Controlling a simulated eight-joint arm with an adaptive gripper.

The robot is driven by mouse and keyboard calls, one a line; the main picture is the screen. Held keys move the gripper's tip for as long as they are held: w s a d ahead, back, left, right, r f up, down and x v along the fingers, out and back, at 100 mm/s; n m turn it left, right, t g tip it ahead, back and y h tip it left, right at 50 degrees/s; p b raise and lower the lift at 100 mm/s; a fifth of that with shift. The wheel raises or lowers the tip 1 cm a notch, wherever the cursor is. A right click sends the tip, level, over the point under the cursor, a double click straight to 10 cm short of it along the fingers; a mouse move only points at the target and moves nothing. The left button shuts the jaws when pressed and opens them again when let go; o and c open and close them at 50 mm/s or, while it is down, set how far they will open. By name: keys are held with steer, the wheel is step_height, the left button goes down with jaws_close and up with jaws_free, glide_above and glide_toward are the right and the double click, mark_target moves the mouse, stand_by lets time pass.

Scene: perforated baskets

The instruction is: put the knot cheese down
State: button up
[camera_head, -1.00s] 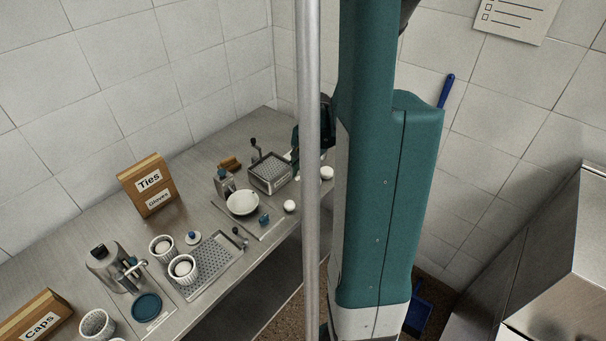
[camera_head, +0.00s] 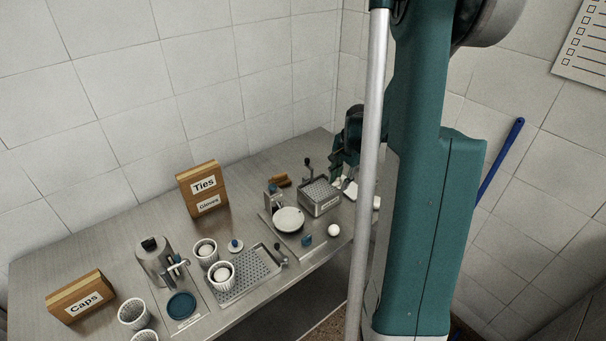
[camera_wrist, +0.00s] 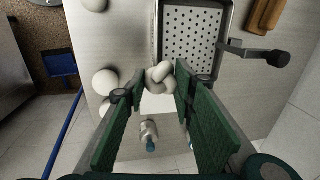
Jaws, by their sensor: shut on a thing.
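The knot cheese (camera_wrist: 160,78) is a pale, knotted lump between my fingertips in the wrist view. My gripper (camera_wrist: 158,82) has its green pads shut on it, just off the near edge of a perforated steel basket (camera_wrist: 155,30). Whether the cheese touches the surface below cannot be told. In the head view my gripper (camera_head: 345,172) is at the far right end of the steel table, beside the perforated basket (camera_head: 320,197); the cheese cannot be made out clearly there.
In the wrist view, round white balls (camera_wrist: 105,82) lie left of the cheese, and a wooden brush (camera_wrist: 264,15) and a dark crank handle (camera_wrist: 256,50) lie right. In the head view, a white bowl (camera_head: 288,220) and a white ball (camera_head: 334,230) stand near the basket. Walls stand close behind.

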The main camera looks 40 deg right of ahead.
steer(key=w+d, duration=0.2)
steer(key=w, duration=1.1)
steer(key=m, duration=0.2)
glide_above(302, 172)
steer(key=shift+s+f, duration=0.15)
steer(key=shift+f, duration=3.15)
steer(key=shift+f, duration=0.1)
steer(key=shift+f, duration=1.75)
steer(key=shift+f, duration=0.15)
steer(key=o, duration=0.8)
steer(key=shift+o, duration=0.2)
